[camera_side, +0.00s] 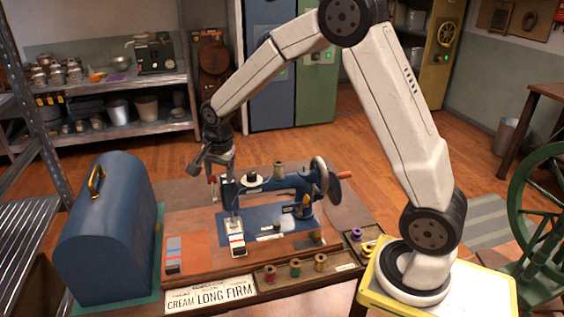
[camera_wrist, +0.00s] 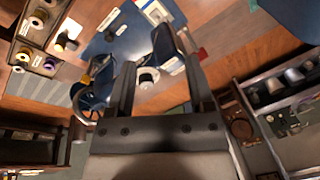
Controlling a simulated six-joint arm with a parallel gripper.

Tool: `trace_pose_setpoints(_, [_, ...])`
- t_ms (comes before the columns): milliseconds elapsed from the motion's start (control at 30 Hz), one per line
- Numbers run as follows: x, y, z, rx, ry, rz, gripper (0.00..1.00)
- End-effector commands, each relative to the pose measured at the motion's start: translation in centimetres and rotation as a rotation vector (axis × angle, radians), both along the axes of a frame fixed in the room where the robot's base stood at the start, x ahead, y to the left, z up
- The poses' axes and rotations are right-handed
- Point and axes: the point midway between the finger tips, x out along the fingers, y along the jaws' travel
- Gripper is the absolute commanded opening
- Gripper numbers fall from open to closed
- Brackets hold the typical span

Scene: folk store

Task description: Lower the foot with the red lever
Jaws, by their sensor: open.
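A blue sewing machine (camera_side: 280,186) stands on a wooden base, its needle head at the left end. A small red tip (camera_side: 212,180), probably the lever, shows beside the head; it also shows in the wrist view, just beyond the right fingertip (camera_wrist: 202,54). The foot under the head is too small to make out clearly. My gripper (camera_side: 213,170) is open and empty, above and close to the machine's head. I cannot tell whether a finger touches the lever.
A blue domed case (camera_side: 108,230) with a brass handle stands left of the machine. A tray of thread spools (camera_side: 295,268) runs along the front. The handwheel (camera_side: 325,180) is at the machine's right end.

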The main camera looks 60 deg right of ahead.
Motion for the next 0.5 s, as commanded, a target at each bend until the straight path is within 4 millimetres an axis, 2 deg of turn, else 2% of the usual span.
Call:
trace_pose_setpoints(200, [4.0, -2.0, -0.3, 0.036, -0.012, -0.325, 0.68])
trace_pose_setpoints(500, [8.4, -4.9, -0.9, 0.079, -0.044, -0.760, 0.68])
